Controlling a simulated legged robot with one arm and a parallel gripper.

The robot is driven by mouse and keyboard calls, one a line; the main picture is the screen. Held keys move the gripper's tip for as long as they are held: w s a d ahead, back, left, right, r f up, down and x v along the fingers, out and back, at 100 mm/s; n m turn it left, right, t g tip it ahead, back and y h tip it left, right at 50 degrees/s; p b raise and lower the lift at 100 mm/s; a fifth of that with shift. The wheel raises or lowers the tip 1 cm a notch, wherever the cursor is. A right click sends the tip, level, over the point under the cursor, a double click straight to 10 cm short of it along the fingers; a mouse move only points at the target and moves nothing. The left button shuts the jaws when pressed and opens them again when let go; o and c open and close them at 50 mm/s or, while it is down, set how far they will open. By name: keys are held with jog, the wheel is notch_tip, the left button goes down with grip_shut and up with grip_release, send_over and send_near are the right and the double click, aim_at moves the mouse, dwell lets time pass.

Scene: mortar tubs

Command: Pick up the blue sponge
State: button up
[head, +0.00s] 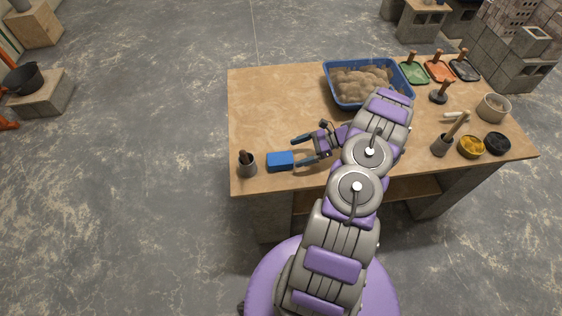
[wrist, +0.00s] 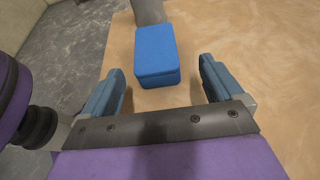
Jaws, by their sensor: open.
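The blue sponge (head: 280,161) is a small rectangular block lying on the wooden table near its front left part. In the wrist view the sponge (wrist: 156,56) is ahead of my gripper, roughly centred between the fingers but mostly beyond their tips. My gripper (head: 299,150) is open and empty, to the right of the sponge in the head view. I see no contact with the sponge.
A grey cup (head: 247,168) with a handle in it stands just left of the sponge. A blue tub (head: 335,92) of brown material sits at the back. Trowels, a grey pot (head: 439,149) and small bowls are at the right. The tabletop (head: 265,105) behind the sponge is clear.

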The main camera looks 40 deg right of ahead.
aim_at(284, 157)
jog(key=shift+a+r+b+x, duration=0.15)
jog(key=shift+b+x, duration=0.2)
jog(key=shift+x, duration=1.65)
jog(key=shift+a+r+b+x, duration=0.1)
jog(key=shift+b+x, duration=0.25)
jog(key=shift+x, duration=1.6)
jog(key=shift+s+d, duration=0.1)
jog(key=shift+s, duration=0.05)
jog(key=c, duration=1)
jog(key=shift+c, duration=0.2)
